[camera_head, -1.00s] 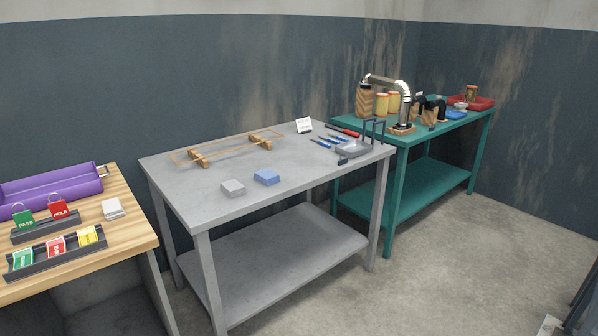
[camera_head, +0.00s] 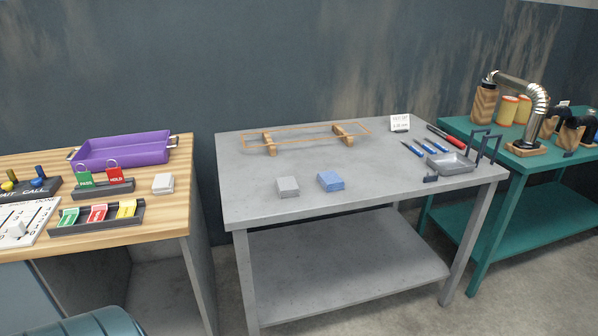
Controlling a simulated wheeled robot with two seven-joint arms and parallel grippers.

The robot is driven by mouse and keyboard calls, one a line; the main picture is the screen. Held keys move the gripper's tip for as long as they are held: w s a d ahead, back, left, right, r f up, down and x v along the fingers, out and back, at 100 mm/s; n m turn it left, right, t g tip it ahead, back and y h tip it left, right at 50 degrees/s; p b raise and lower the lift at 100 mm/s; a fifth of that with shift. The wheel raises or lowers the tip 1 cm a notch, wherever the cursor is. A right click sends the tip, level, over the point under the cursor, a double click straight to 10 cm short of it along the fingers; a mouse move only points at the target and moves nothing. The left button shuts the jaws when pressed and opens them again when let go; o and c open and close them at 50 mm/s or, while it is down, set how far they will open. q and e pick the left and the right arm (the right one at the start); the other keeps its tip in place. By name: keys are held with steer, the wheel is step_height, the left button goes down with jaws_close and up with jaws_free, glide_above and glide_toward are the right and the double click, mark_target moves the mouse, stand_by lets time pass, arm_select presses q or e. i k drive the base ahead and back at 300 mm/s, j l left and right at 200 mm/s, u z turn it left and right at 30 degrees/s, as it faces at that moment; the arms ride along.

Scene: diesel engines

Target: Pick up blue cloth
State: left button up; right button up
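The blue cloth (camera_head: 330,181) looks like a small folded block. It lies flat near the front middle of the grey metal table (camera_head: 250,205). A similar grey folded cloth (camera_head: 287,187) lies just to its left, a small gap apart. Neither of my grippers shows in the head view.
Behind the cloths stands a copper-coloured frame on wooden blocks (camera_head: 270,143). Blue-handled tools (camera_head: 424,146) and a grey tray (camera_head: 451,163) lie to the right. A wooden bench (camera_head: 180,205) with a purple tray (camera_head: 122,150) stands left, a green table (camera_head: 490,240) right. The grey table's front is clear.

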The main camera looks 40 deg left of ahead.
mark_target(330, 181)
steer(key=i+l+u, duration=0.2)
steer(key=i+u, duration=0.25)
steer(key=i+l+u, duration=0.4)
